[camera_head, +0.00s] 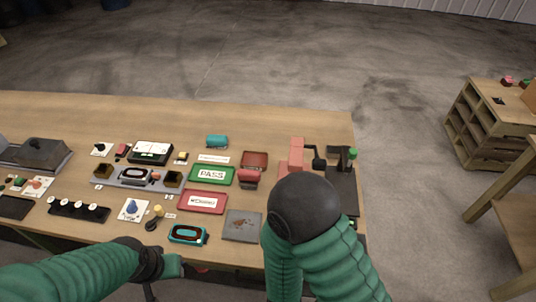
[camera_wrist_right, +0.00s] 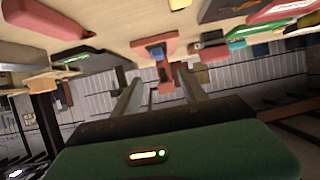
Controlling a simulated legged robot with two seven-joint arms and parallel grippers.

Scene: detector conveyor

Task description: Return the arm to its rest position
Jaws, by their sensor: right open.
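My right arm reaches up at the right end of the workbench (camera_head: 60,107) in the head view, its black joint in front. Its gripper is hidden there. In the right wrist view my right gripper (camera_wrist_right: 160,88) shows two grey fingers spread apart with nothing between them. A red piece with a blue part (camera_wrist_right: 160,55) lies beyond the fingertips. My left gripper (camera_head: 168,272) is low in front of the bench's near edge in the head view; its jaws cannot be made out.
A green PASS tray (camera_head: 231,180), a red tray with a white label (camera_head: 180,204) and a grey plate (camera_head: 242,226) lie on the bench. A red stand (camera_head: 296,150) is close to my right arm. A wooden shelf (camera_head: 482,130) stands at right, across open floor.

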